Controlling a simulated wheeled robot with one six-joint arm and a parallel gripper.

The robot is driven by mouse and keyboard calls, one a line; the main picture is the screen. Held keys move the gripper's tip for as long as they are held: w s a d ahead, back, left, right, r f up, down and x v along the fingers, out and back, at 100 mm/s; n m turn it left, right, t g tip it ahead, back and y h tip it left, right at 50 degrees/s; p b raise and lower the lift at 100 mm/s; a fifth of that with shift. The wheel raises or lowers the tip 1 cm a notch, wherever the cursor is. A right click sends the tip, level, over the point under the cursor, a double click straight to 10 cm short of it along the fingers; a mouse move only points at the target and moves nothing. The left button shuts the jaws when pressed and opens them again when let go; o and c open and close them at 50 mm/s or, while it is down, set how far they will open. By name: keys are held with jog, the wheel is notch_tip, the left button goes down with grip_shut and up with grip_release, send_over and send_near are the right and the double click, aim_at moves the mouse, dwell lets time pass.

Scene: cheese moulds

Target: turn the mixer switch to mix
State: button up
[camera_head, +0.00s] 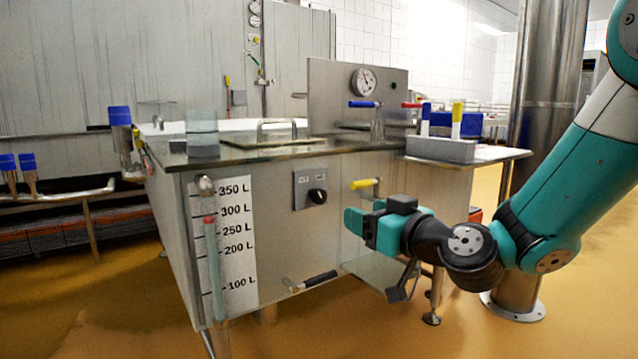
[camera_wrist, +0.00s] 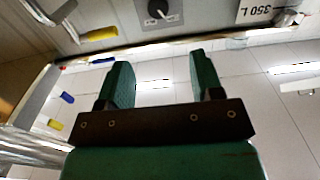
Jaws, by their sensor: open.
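The mixer switch is a black rotary knob (camera_head: 317,196) on a small grey plate (camera_head: 302,191) on the front of the steel vat (camera_head: 280,240). Small labels above the knob are too small to read. In the wrist view the knob (camera_wrist: 158,9) shows at the top edge, partly cut off, beyond the fingers; its pointer direction is unclear. My gripper (camera_head: 352,222) is to the right of the knob and a little lower, apart from it. In the wrist view my gripper (camera_wrist: 159,68) is open with nothing between its two green fingers.
A yellow-handled valve (camera_head: 364,183) sticks out right of the switch, just above my gripper. A black-handled lever (camera_head: 312,281) is low on the vat front. A litre scale (camera_head: 232,240) with a sight tube is at left. A grey holder (camera_head: 440,149) stands on the side shelf.

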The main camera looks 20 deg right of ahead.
aim_at(321, 196)
jog(key=p+x, duration=1.2)
jog(key=p, duration=0.1)
jog(key=shift+w+a+r, duration=0.1)
jog(key=shift+w+r, duration=0.15)
jog(key=shift+w, duration=0.1)
jog(key=shift+w+a+f+p, duration=0.1)
jog(key=shift+w+a+p, duration=0.15)
jog(key=shift+w+p, duration=0.6)
jog(key=shift+w+a+f+p, duration=0.1)
jog(key=shift+w+f+p, duration=0.15)
jog(key=shift+p, duration=0.3)
jog(key=c, duration=0.9)
